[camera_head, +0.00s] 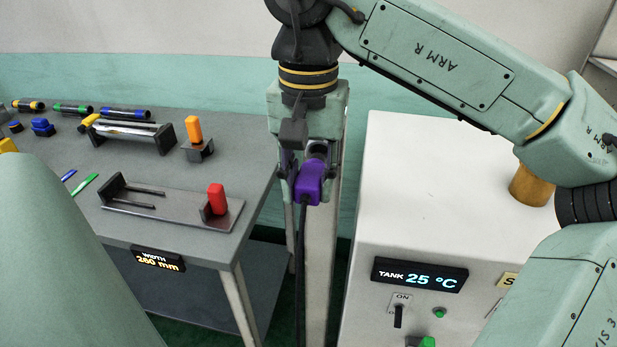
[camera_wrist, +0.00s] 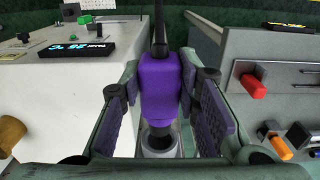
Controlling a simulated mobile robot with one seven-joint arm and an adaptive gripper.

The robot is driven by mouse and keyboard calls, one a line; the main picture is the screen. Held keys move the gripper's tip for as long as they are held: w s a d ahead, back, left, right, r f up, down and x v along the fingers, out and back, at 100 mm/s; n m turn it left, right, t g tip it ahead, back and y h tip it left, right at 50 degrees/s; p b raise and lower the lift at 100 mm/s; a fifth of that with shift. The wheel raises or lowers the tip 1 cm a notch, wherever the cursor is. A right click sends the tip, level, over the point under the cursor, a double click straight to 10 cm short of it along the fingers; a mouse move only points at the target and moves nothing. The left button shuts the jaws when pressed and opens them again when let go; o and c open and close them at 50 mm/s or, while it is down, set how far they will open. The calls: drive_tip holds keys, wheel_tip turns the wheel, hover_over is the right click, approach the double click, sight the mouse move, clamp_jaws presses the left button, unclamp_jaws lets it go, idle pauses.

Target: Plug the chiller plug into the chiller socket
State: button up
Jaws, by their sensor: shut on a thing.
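The purple chiller plug (camera_head: 309,186) is between the fingers of my gripper (camera_head: 302,172), with its black cable (camera_head: 301,250) hanging down. In the wrist view the plug (camera_wrist: 160,85) fills the space between my gripper's purple-padded fingers (camera_wrist: 160,95), and the cable leaves its far end. A grey round part (camera_wrist: 158,140) shows at the plug's near end; I cannot tell whether it belongs to the plug. The white cabinet (camera_head: 440,190) with a "TANK 25 °C" display (camera_head: 419,275) stands to the right, apart from the plug. I cannot make out the chiller socket.
A grey bench (camera_head: 150,235) at left carries a fixture with a red block (camera_head: 216,199), an orange-handled piece (camera_head: 194,130) and several coloured tools. A pale upright post (camera_head: 324,250) stands behind my gripper. The cabinet front has an ON switch (camera_head: 399,316) and green buttons.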

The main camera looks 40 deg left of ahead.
sight(313, 163)
drive_tip(key=shift+w+a, duration=0.15)
drive_tip(key=shift+w, duration=0.05)
drive_tip(key=shift+w+a, duration=0.35)
drive_tip(key=shift+w, duration=0.2)
drive_tip(key=shift+w+a, duration=0.3)
drive_tip(key=shift+w, duration=0.2)
drive_tip(key=shift+w+a, duration=0.15)
drive_tip(key=shift+w, duration=0.05)
idle(0.6)
drive_tip(key=o, duration=1.3)
drive_tip(key=shift+c, duration=0.2)
drive_tip(key=shift+r, duration=3.75)
